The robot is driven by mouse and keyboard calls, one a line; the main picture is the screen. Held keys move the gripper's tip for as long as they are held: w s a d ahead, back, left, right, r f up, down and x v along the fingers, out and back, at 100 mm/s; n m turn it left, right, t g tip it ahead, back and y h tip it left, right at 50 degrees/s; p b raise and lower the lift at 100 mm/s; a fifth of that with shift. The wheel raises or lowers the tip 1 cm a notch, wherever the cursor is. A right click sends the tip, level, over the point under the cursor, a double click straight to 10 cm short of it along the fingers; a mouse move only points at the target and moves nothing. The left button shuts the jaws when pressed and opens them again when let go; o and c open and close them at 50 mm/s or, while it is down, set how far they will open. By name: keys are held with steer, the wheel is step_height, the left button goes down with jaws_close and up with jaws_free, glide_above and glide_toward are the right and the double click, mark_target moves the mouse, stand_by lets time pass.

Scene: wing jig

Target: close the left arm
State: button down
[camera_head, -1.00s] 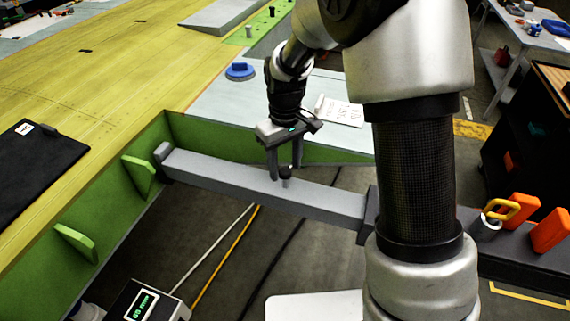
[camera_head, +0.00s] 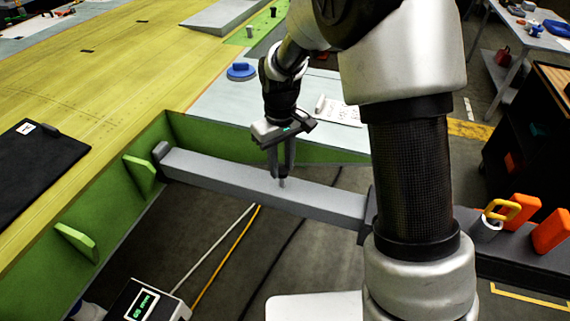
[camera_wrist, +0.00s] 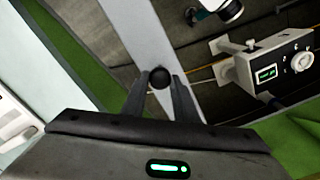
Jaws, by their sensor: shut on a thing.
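The left arm appears to be the long grey beam (camera_head: 255,181) that runs from a block at the green wing-jig frame to a dark bracket at the right. It also shows in the wrist view (camera_wrist: 138,28) as a pale bar. A small dark knob (camera_wrist: 159,77) stands on it. My gripper (camera_head: 281,180) points down over the middle of the beam, with its fingers closed on the knob. The wrist view shows the two fingertips on either side of the knob's round head. The fingers mostly hide the knob in the head view.
A box with a green-lit display (camera_head: 146,303) stands at the front left. The yellow-green wing skin (camera_head: 110,85) fills the left, with green ribs (camera_head: 78,243) below. Orange blocks (camera_head: 549,231) and a yellow-handled clamp (camera_head: 503,211) sit at right. Cables lie on the floor.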

steer(key=shift+w+a, duration=0.1)
steer(key=shift+a, duration=0.2)
steer(key=c, duration=1.4)
jaws_free()
steer(key=shift+r, duration=0.1)
step_height(320, 180, up, 17)
steer(key=shift+r, duration=0.2)
